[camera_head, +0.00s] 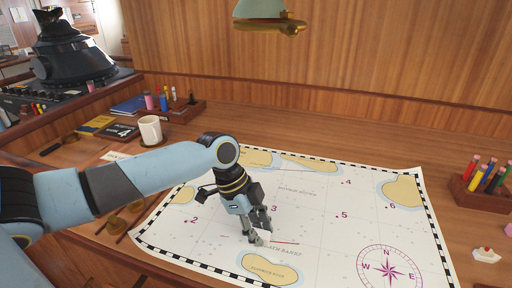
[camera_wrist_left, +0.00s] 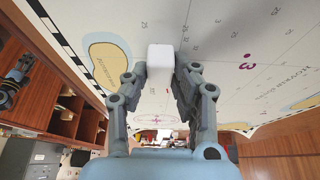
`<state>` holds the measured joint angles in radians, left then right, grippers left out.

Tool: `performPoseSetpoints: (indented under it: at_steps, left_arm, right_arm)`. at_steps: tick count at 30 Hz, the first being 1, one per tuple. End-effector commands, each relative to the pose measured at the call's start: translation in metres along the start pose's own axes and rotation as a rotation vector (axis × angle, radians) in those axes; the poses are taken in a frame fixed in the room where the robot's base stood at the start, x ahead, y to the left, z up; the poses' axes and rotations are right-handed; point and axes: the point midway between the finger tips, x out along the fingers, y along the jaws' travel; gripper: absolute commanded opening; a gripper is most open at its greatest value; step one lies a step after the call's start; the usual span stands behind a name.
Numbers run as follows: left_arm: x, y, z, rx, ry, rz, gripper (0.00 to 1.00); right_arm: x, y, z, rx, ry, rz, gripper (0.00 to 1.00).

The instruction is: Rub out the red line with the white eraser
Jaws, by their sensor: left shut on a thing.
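My left gripper (camera_head: 257,236) is over the sea chart, pointing down, left of the map's centre. It is shut on the white eraser (camera_wrist_left: 160,62), which sits between the fingers in the left wrist view; in the head view only a small pale part of it (camera_head: 261,241) shows at the fingertips. A short red line (camera_head: 285,243) lies on the chart just right of the fingertips. I cannot tell for sure whether the eraser touches the chart. My right gripper is not in view.
The chart (camera_head: 320,222) lies flat on the wooden desk. A white mug (camera_head: 150,130) and books (camera_head: 120,132) stand at the back left. A pen holder (camera_head: 480,190) stands at the right, with a small eraser-like piece (camera_head: 487,255) in front. A lamp (camera_head: 265,12) hangs above.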

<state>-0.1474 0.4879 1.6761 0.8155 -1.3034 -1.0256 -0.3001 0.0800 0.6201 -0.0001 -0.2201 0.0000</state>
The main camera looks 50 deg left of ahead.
Motion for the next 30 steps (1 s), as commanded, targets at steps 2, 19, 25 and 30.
performPoseSetpoints:
  at_steps: [2,19,25,30]
  left_arm:
    - [0.003,-0.001,-0.005,-0.001,0.004,0.000,0.00]
    - [0.010,-0.004,-0.021,-0.001,0.002,0.001,0.00]
    - [0.016,-0.007,-0.036,-0.001,0.005,0.000,0.00]
    - [0.017,-0.008,-0.040,-0.001,0.002,0.001,0.00]
  right_arm:
    - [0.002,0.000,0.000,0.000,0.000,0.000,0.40]
    - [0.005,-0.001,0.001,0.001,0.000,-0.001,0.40]
    - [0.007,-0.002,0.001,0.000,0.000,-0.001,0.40]
    - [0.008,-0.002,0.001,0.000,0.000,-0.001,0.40]
